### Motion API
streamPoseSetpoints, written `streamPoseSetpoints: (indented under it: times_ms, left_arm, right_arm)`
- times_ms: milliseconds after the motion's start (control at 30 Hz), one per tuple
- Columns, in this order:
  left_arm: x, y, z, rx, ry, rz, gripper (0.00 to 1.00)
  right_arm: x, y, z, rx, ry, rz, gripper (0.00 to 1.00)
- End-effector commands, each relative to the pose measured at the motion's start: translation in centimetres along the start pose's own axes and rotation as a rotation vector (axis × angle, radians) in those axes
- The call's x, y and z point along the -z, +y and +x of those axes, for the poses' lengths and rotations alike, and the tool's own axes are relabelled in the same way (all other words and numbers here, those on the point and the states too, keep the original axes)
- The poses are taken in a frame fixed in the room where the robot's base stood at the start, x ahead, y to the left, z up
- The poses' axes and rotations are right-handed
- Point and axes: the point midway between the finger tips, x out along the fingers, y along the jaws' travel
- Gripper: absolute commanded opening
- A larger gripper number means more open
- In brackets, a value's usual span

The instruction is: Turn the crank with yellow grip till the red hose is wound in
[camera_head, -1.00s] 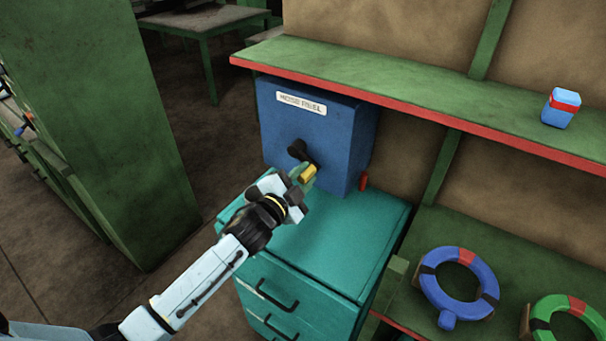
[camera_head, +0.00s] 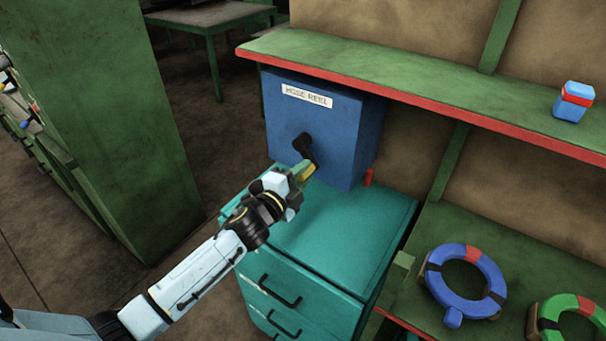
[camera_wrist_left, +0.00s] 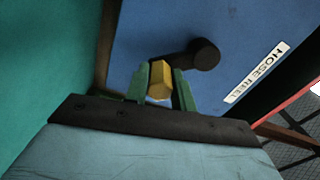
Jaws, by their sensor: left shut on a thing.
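A blue box labelled "HOSE REEL" (camera_head: 335,127) stands on the teal drawer cabinet. Its black crank (camera_head: 304,146) is on the front face, with the arm slanting down to the right to a yellow grip (camera_head: 309,173). My left gripper (camera_head: 301,176) is shut on the yellow grip; in the left wrist view the green fingers sit on both sides of the grip (camera_wrist_left: 159,80). A short red piece, seemingly the hose end (camera_head: 368,177), shows low at the box's right side. My right gripper is not in view.
The teal cabinet (camera_head: 350,235) has drawers with black handles. A green shelf (camera_head: 420,85) with a red edge runs above the box and carries a blue-and-red container (camera_head: 573,101). Ring-shaped items (camera_head: 465,285) lie on the lower right shelf. A green panel (camera_head: 95,120) stands left.

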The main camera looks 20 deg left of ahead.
Motion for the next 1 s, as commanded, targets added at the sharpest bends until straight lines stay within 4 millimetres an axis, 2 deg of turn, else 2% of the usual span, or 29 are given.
streamPoseSetpoints:
  times_ms: [233, 267, 400, 767, 867, 1000]
  left_arm:
    - [0.1, -0.1, 0.0, 0.003, 0.002, 0.001, 0.0]
    - [0.1, -0.1, 0.0, 0.003, 0.002, 0.001, 0.28]
    - [0.0, -0.1, 0.0, 0.002, 0.001, 0.0, 0.46]
    - [0.0, 0.1, -0.4, -0.001, 0.0, -0.001, 0.47]
    - [0.0, 0.1, -1.4, -0.001, 0.0, -0.001, 0.47]
    - [0.0, 0.2, -3.9, -0.003, 0.0, -0.001, 0.47]
  right_arm:
    - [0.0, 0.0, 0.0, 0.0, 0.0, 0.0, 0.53]
    - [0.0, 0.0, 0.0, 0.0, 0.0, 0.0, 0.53]
    - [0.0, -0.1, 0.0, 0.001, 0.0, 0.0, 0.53]
    - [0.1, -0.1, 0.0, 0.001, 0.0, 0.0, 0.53]
    - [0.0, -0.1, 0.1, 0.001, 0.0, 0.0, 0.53]
    - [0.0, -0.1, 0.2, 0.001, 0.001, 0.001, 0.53]
